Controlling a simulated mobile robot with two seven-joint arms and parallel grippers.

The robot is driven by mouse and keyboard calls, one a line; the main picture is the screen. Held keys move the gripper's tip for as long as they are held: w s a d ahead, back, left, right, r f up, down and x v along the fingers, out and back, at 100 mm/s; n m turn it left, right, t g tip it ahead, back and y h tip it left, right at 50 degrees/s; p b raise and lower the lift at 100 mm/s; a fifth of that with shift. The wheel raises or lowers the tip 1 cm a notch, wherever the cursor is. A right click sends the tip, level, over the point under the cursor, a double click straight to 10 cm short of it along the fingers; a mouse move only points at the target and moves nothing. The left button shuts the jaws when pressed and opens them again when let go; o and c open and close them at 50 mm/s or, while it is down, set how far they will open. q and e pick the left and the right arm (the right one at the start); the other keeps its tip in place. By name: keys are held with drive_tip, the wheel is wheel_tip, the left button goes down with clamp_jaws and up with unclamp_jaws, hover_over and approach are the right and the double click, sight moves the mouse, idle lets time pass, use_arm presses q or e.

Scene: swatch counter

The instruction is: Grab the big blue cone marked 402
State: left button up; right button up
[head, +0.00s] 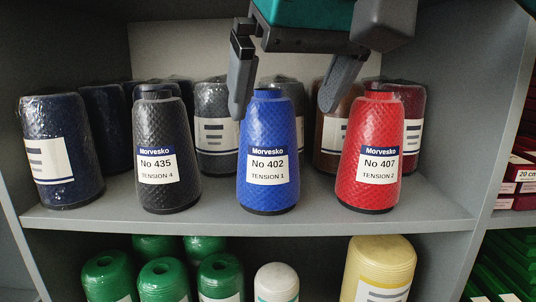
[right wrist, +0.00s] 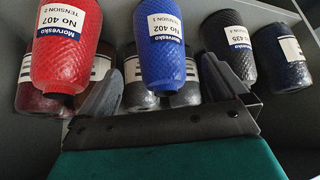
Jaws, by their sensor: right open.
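The big blue cone (head: 269,150) with the label No 402, Tension 1 stands upright at the front of the middle shelf. It also shows upside down in the right wrist view (right wrist: 161,45). My right gripper (head: 285,108) is open and empty, its two dark fingers hanging from above. The left finger is by the cone's upper left side; the right finger is farther off to its right, between it and the red cone. In the right wrist view my right gripper (right wrist: 160,88) spans wider than the blue cone. My left gripper is not in view.
A black cone (head: 164,130) marked No 435 stands left and a red cone (head: 369,145) marked No 407 right. Wrapped cones, including a navy one (head: 60,140), stand around and behind. The shelf edge (head: 250,226) is clear; green cones (head: 220,275) stand below.

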sight(268, 119)
drive_tip(key=shift+w+a, duration=0.25)
drive_tip(key=shift+w, duration=0.4)
drive_tip(key=shift+w+a, duration=0.25)
drive_tip(key=shift+w, duration=0.35)
drive_tip(key=b+x, duration=0.1)
drive_tip(key=x, duration=0.4)
drive_tip(key=shift+w+a+f, duration=0.1)
drive_tip(key=c, duration=1.4)
